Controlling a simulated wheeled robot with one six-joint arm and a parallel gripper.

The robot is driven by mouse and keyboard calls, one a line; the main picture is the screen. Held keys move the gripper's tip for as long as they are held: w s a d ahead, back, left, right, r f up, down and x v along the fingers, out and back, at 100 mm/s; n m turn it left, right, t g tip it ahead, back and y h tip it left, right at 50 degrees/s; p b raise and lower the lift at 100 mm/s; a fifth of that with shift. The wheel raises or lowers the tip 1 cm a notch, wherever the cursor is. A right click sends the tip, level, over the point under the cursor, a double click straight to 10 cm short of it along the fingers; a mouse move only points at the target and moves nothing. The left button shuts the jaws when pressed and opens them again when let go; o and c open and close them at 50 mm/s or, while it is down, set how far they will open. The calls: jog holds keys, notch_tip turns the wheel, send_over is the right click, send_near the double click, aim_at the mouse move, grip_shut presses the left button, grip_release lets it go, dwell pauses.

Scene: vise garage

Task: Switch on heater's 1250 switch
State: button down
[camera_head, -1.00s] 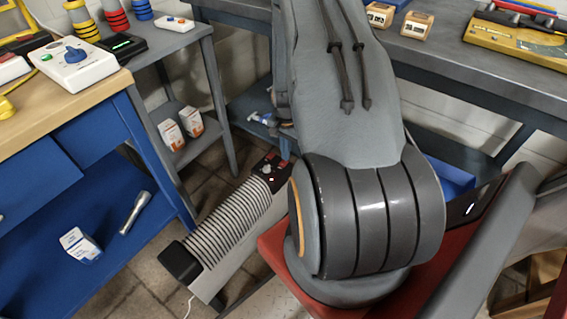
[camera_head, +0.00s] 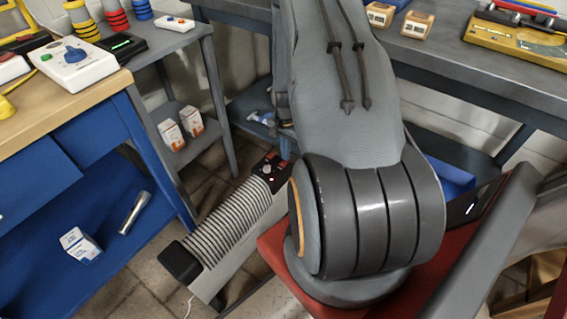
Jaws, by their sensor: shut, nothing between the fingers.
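The heater (camera_head: 235,216), a long light body with a row of ribs and dark end caps, stands on the floor left of my arm. Its dark control panel (camera_head: 268,170) is at the far end, close to my arm's edge. Small red parts and a pale round spot show on the panel. They are too small to read, so I cannot tell which switch is marked 1250 or how it is set. My arm rises in front of the right side of the heater. Its gripper does not show in this view.
A wooden-topped blue bench (camera_head: 97,108) stands at left, with a white control box (camera_head: 75,65) on top. A grey shelf unit (camera_head: 150,75) stands behind the heater. A long grey workbench (camera_head: 450,66) runs along the back right. Some tiled floor is bare around the heater.

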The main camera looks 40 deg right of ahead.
jog(key=shift+f+b, duration=0.3)
jog(key=shift+f, duration=0.3)
dwell(0.3)
notch_tip(320, 180, up, 7)
jog(key=p, duration=0.5)
dwell(0.4)
dwell(0.5)
jog(key=s+a+r+n+p, duration=0.1)
jog(key=a+r+n+p, duration=0.15)
jog(key=a+r, duration=0.65)
jog(key=s+a+r+n+p, duration=0.15)
jog(key=a+r+n, duration=0.3)
jog(key=r, duration=0.85)
jog(key=s+a+r+n+p, duration=0.5)
jog(key=s+a+r+n, duration=0.3)
jog(key=s+a+r, duration=0.5)
notch_tip(320, 180, up, 4)
jog(key=shift+s+a+r, duration=0.1)
jog(key=shift+s+a, duration=0.3)
jog(key=shift+a, duration=0.2)
